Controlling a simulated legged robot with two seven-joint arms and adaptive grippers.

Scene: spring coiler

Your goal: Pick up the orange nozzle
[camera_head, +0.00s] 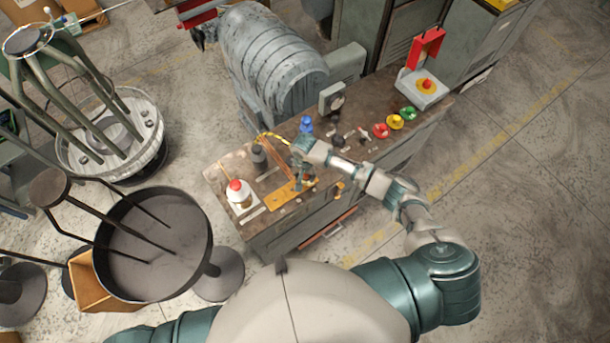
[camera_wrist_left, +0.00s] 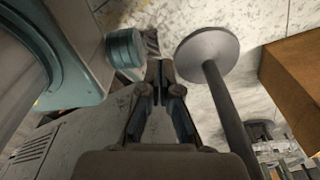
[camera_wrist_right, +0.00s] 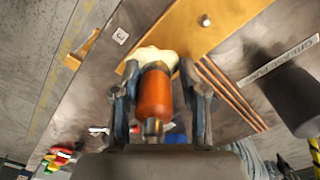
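The orange nozzle (camera_wrist_right: 155,95) shows in the right wrist view, between the two fingers of my right gripper (camera_wrist_right: 160,85). A cream-coloured piece (camera_wrist_right: 150,57) lies just beyond its far end. The fingers stand apart, with gaps visible beside the orange body; I cannot tell whether a tip touches the cream piece. In the head view my right gripper (camera_head: 302,180) is over the workbench (camera_head: 225,180), and the nozzle is too small to make out there. My left gripper (camera_wrist_left: 160,70) is shut and empty in the left wrist view, away from the bench.
A yellow plate (camera_head: 283,196) lies on the bench near a white bottle with a red cap (camera_head: 238,195). A dark cylinder (camera_wrist_right: 296,100) stands right of the nozzle. Coloured buttons (camera_head: 395,122) line the bench's far right.

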